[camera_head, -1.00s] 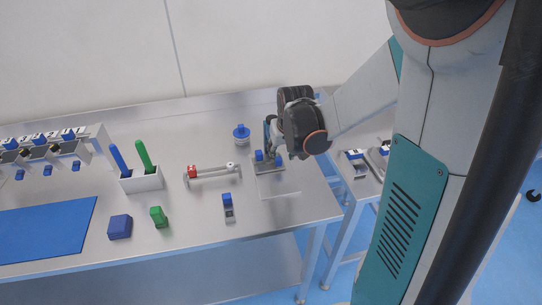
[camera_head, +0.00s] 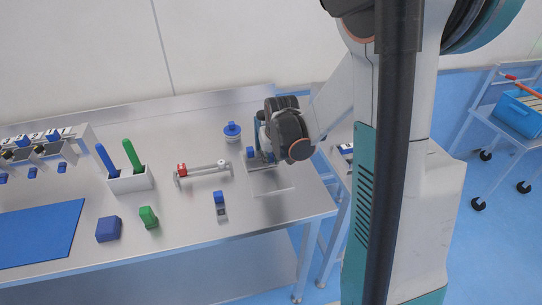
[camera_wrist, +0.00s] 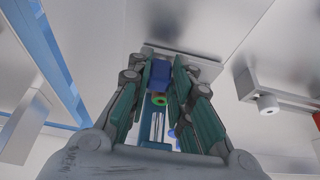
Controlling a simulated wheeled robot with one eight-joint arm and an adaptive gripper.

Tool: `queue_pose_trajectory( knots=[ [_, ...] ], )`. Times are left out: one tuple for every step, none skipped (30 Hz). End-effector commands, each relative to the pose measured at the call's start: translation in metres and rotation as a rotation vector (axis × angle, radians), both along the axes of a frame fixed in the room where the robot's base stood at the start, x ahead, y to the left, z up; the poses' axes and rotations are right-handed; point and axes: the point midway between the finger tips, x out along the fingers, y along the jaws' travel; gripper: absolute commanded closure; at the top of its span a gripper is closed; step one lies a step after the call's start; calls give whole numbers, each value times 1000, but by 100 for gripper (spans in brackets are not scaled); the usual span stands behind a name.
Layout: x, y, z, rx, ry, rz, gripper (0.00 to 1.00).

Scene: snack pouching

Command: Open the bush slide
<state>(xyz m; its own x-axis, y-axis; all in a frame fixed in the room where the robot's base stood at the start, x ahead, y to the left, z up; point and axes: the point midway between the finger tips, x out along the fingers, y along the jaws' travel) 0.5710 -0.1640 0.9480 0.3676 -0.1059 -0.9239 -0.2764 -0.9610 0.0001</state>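The slide fixture, a small grey metal piece (camera_head: 262,166) with a blue knob (camera_head: 250,152), stands near the right end of the metal table. I take it for the bush slide. My gripper (camera_head: 260,144) is low over it, right beside the knob. In the wrist view, a blue block (camera_wrist: 160,74) lies between the tips of my gripper (camera_wrist: 162,80), with a finger close on each side. Whether both fingers press on it cannot be told. A round green and red part (camera_wrist: 158,100) shows between the fingers. My wrist hides part of the fixture in the head view.
A blue-topped round part (camera_head: 232,131) stands behind the fixture. A rail with a red end (camera_head: 203,172) lies to its left, and a small blue and grey piece (camera_head: 220,204) in front. A white holder (camera_head: 130,180) with blue and green handles stands farther left.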

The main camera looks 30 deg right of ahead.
Motion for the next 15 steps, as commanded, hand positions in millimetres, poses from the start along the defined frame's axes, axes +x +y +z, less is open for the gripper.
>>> queue_pose_trajectory(
  knots=[
    [0, 0, 0, 0, 0, 0, 100],
    [0, 0, 0, 0, 0, 0, 100],
    [0, 0, 0, 0, 0, 0, 100],
    [-1, 0, 0, 0, 0, 0, 100],
    [-2, 1, 0, 0, 0, 0, 100],
    [-6, 2, 0, 0, 0, 0, 100],
    [-10, 3, 0, 0, 0, 0, 100],
    [-15, 4, 0, 0, 0, 0, 100],
    [-23, 7, 0, 0, 0, 0, 100],
    [-29, 8, 0, 0, 0, 0, 100],
    [-34, 10, 0, 0, 0, 0, 100],
    [-42, 12, 0, 0, 0, 0, 100],
    [-47, 14, 0, 0, 0, 0, 100],
    [-51, 15, 0, 0, 0, 0, 100],
    [-55, 16, 0, 0, 0, 0, 100]
  ],
)
